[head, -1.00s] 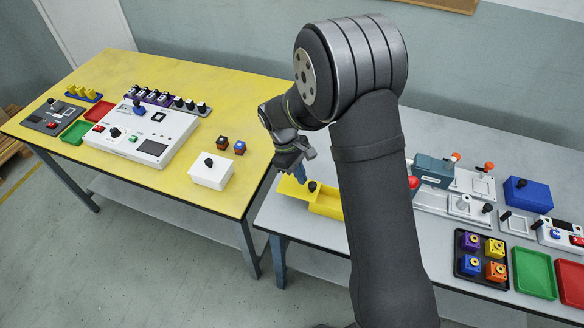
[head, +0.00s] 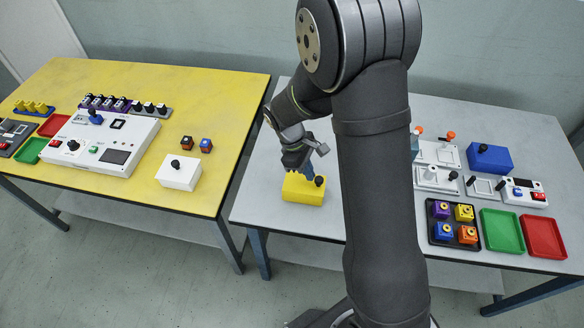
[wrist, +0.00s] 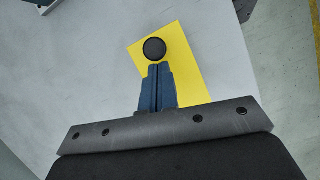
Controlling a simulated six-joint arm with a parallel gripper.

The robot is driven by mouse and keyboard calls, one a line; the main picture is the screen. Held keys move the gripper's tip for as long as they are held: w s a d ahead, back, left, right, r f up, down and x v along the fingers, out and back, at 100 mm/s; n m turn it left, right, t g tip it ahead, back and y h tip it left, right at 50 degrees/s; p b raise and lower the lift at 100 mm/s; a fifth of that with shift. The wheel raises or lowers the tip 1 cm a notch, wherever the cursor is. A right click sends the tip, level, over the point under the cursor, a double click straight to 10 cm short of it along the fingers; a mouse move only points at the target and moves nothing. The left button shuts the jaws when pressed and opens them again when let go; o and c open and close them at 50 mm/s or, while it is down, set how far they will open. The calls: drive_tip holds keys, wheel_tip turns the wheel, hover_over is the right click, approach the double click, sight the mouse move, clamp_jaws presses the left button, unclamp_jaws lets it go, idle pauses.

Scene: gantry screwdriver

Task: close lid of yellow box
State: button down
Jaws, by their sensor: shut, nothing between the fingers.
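The yellow box (head: 303,190) stands on the grey table, left of my arm. Its yellow lid (wrist: 185,65) lies flat over it, and no open interior shows. The lid's round black knob (head: 319,181) is at the right of the box in the head view; it also shows in the wrist view (wrist: 154,48). My gripper (head: 307,174) points down at the lid, with its blue fingers (wrist: 156,70) together and empty beside the knob. I cannot tell whether the fingertips touch the lid. The lower part of the box is hidden in the wrist view.
A black tray with several coloured blocks (head: 454,224), a green tray (head: 502,231) and a red tray (head: 545,236) are to the right of my arm. A blue box (head: 490,157) stands behind them. A white box (head: 179,173) is on the yellow table.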

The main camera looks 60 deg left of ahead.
drive_tip(key=shift+w+d, duration=0.2)
drive_tip(key=shift+s+a, duration=0.2)
drive_tip(key=shift+a, duration=0.15)
drive_tip(key=s+a, duration=0.1)
drive_tip(key=a, duration=0.1)
drive_tip(key=s+a+r, duration=0.1)
drive_tip(key=shift+s+a+r, duration=0.15)
drive_tip(key=shift+a+r, duration=0.05)
drive_tip(key=shift+a, duration=0.2)
drive_tip(key=v, duration=0.8)
drive_tip(key=shift+r, duration=0.25)
drive_tip(key=shift+d, duration=0.1)
hover_over(302, 180)
drive_tip(key=s+a, duration=0.1)
drive_tip(key=a, duration=0.1)
wheel_tip(302, 180, down, 9)
drive_tip(key=shift+r, duration=0.15)
drive_tip(key=shift+w+d+f, duration=0.15)
drive_tip(key=shift+w+d, duration=0.25)
drive_tip(key=shift+d, duration=0.25)
drive_tip(key=shift+w+d+f, duration=0.15)
drive_tip(key=shift+w+d, duration=0.2)
drive_tip(key=shift+d, duration=0.25)
drive_tip(key=shift+w+d, duration=0.25)
drive_tip(key=shift+d, duration=0.05)
